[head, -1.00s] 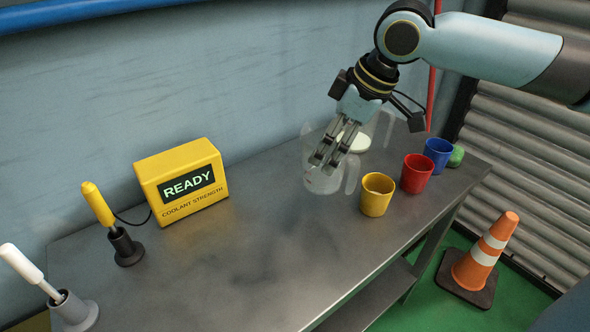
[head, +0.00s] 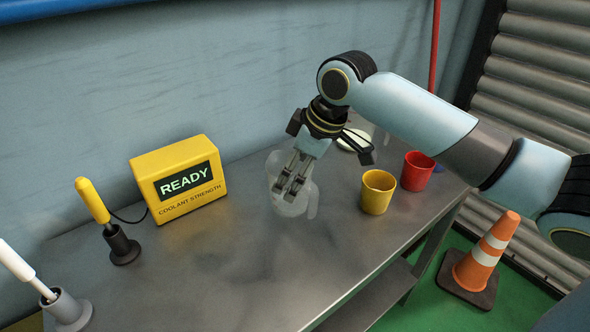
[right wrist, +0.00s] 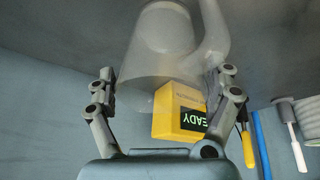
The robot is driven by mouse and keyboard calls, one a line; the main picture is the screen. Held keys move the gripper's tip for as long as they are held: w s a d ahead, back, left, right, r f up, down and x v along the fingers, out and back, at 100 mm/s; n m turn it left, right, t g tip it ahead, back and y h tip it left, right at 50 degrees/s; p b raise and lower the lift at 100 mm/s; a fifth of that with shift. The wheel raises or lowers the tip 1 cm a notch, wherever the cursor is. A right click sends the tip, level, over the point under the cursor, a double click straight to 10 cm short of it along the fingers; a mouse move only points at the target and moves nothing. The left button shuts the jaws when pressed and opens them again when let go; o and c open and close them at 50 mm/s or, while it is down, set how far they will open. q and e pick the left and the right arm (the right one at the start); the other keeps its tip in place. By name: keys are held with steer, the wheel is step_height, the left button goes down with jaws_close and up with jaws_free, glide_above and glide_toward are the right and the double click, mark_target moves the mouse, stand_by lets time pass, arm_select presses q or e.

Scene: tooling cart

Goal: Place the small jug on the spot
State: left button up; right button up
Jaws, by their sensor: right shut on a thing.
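A small clear jug (head: 290,209) is in my right gripper (head: 290,186), over the middle of the grey bench top. I cannot tell if its base touches the metal. The jug shows between the two fingers in the right wrist view (right wrist: 160,62), with its handle towards the right finger. A pale round disc (head: 352,141) lies on the bench behind my right wrist, beside a second clear vessel (head: 381,135) partly hidden by the arm. I cannot tell whether this disc is the spot. My left gripper is out of view.
A yellow READY box (head: 178,180) stands left of the jug. A yellow cup (head: 377,193) and a red cup (head: 416,171) stand to the right. Two probes in holders, yellow (head: 100,215) and white (head: 40,280), are at the left. The front middle of the bench is clear.

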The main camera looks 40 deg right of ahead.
steer(key=o, duration=0.9)
steer(key=shift+f, duration=0.1)
steer(key=shift+c, duration=0.2)
steer(key=shift+o, duration=1.4)
